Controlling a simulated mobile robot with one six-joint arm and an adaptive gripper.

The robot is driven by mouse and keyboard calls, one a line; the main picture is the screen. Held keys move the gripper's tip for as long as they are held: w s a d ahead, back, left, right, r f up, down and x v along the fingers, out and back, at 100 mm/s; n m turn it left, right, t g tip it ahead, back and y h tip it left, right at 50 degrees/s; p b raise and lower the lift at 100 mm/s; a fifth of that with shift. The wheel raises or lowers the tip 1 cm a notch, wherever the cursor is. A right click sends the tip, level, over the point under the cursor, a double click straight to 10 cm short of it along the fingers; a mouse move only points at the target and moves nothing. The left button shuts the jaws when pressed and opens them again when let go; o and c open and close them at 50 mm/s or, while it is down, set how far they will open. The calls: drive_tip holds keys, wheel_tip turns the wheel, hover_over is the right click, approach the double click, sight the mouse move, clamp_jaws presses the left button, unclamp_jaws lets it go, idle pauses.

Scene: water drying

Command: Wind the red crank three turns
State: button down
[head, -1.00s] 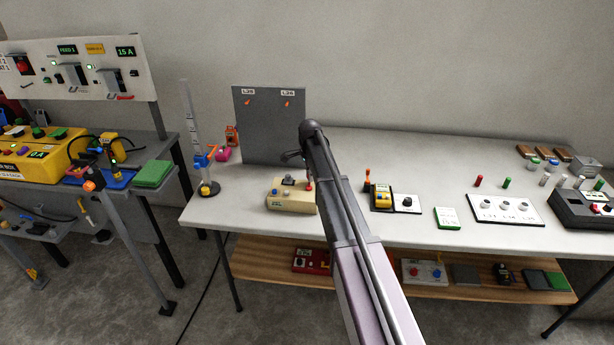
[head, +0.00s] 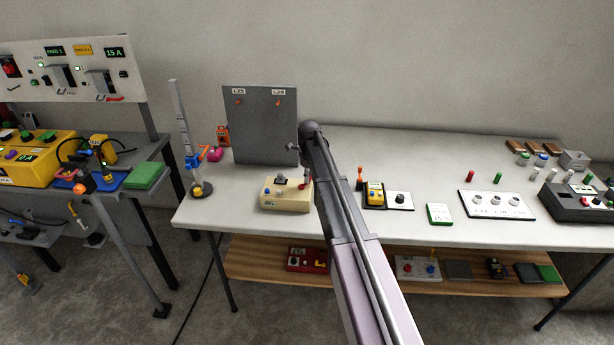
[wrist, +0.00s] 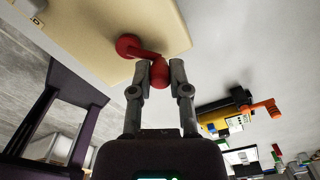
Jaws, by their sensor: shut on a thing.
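The red crank (wrist: 127,45) sits on a cream box (head: 285,197) that stands on the white table. In the wrist view a red arm runs from its round hub to a red knob (wrist: 159,72). My gripper (wrist: 160,77) is shut on the knob, one finger on each side. In the head view the crank shows as a small red spot (head: 304,185) at the box's right side. My own arm hides most of my gripper there.
A grey upright panel (head: 262,125) stands behind the box. A stand with a blue and orange clamp (head: 197,158) is to its left. Bare tabletop lies between the box and the panel.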

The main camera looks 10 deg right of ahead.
drive_tip(key=m, duration=0.2)
drive_tip(key=s+m, duration=0.1)
drive_tip(key=shift+m, duration=0.4)
drive_tip(key=shift+s+m, duration=0.25)
drive_tip(key=shift+m, duration=0.45)
drive_tip(key=shift+s+m, duration=0.2)
drive_tip(key=shift+m, duration=0.5)
drive_tip(key=c, duration=0.6)
unclamp_jaws()
drive_tip(key=shift+w+n, duration=0.15)
drive_tip(key=shift+n, duration=0.15)
